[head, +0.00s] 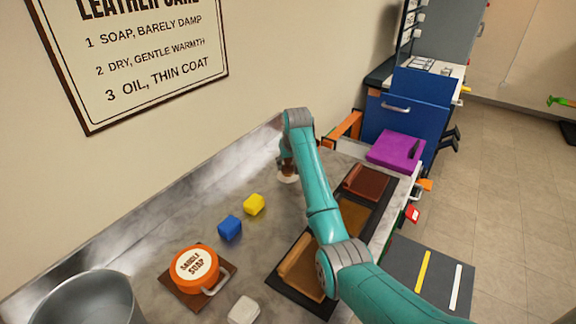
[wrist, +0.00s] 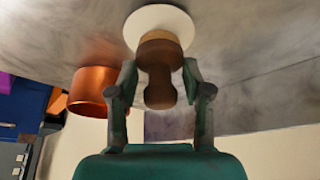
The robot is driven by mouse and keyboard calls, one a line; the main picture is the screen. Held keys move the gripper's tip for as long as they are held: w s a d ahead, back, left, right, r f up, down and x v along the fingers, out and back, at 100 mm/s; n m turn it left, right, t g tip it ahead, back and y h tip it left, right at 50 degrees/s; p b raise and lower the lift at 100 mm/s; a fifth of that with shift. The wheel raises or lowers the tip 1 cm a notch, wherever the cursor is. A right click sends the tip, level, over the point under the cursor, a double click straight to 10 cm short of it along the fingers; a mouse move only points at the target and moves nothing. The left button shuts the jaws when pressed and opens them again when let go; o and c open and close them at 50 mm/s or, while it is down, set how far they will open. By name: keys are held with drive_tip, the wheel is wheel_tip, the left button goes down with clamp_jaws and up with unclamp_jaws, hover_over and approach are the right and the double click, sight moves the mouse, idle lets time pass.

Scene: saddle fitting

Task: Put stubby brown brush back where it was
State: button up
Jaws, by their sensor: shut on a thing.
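The stubby brown brush (wrist: 158,88) is between the two fingers of my gripper (wrist: 160,92) in the wrist view, held at its dark, knobbed handle. Its wider, lighter end points at a round white disc (wrist: 150,18) on the worktop. In the head view my gripper (head: 287,166) is at the back of the marble worktop, by the wall, with the white disc (head: 288,179) just below it. The brush is mostly hidden there by my gripper. I cannot tell whether the brush touches the disc.
A copper-coloured pot (wrist: 93,91) stands close beside my gripper in the wrist view. Yellow (head: 254,204) and blue (head: 230,228) blocks, an orange saddle soap tin (head: 194,268) and leather pieces on a dark mat (head: 272,281) are on the worktop.

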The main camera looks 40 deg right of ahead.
drive_tip(key=shift+f, duration=0.35)
drive_tip(key=shift+f, duration=0.15)
drive_tip(key=o, duration=1)
drive_tip(key=v, duration=1.2)
